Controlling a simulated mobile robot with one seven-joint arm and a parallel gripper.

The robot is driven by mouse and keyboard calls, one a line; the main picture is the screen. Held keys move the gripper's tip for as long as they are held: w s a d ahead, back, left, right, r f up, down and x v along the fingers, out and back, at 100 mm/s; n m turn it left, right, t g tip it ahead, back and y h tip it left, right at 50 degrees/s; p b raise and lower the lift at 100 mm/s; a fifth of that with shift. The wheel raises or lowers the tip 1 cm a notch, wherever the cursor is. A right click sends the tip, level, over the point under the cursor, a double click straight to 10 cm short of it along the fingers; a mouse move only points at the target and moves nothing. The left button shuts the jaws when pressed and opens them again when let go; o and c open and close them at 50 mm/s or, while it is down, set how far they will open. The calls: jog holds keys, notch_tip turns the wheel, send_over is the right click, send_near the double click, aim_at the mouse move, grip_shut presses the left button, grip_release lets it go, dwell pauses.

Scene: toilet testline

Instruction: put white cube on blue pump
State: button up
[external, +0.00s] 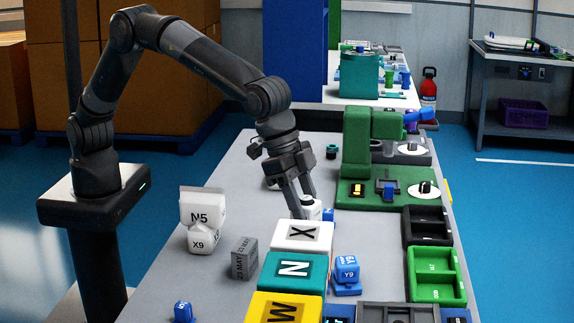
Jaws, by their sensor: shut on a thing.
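My gripper (304,207) points down over the table, just behind the white block marked X. It is shut on a small white thing (313,210) at its fingertips; this looks like the white cube, but its shape is partly hidden by the fingers. Another white block, marked X9 (203,239), stands on the left with a white N5 block (202,206) behind it. A blue piece (328,215) shows right beside the held thing. A blue Y9 piece (347,272) stands farther forward, and a small blue piece (183,312) is at the front left. I cannot tell which is the pump.
White X (302,237), teal N (293,271) and yellow W (284,308) blocks line up in front of my gripper. A grey block (244,259) stands left. Black (427,226) and green (436,276) trays and a green machine (357,140) are on the right. The table's left middle is clear.

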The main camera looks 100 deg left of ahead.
jog(key=d, duration=0.2)
send_over(352, 261)
jog(key=s, duration=0.1)
jog(key=f, duration=0.6)
jog(key=shift+s+a+f, duration=0.15)
jog(key=shift+a+f, duration=0.1)
jog(key=shift+f, duration=2.05)
jog(key=shift+f, duration=0.15)
jog(key=o, duration=1)
